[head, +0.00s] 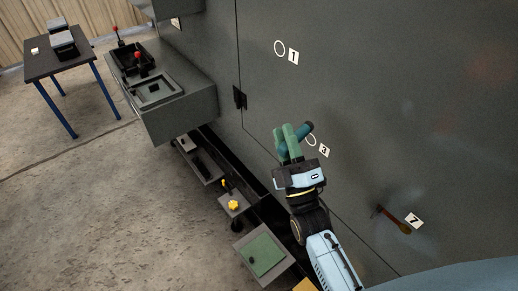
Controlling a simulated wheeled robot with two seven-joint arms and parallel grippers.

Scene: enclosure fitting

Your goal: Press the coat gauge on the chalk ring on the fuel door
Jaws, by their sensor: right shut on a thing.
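My right gripper (291,143), with green fingers, is shut on the coat gauge (305,131), a dark teal cylinder lying tilted across the fingertips. The gauge's upper right end is close to the grey wall. A white chalk ring (312,141) beside label 3 shows just right of the gauge, partly covered by it. I cannot tell whether the gauge touches the wall. Another chalk ring (279,48) is higher up, beside label 1. Which panel is the fuel door is not clear to me. My left gripper is not in view.
The large grey wall (400,90) has seams and a dark hinge (240,98). A red-brown handle (390,217) sticks out by label 7 (414,220). A grey console (178,115) and low steps (264,252) stand at left. A small table (45,63) is farther back; the floor between is clear.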

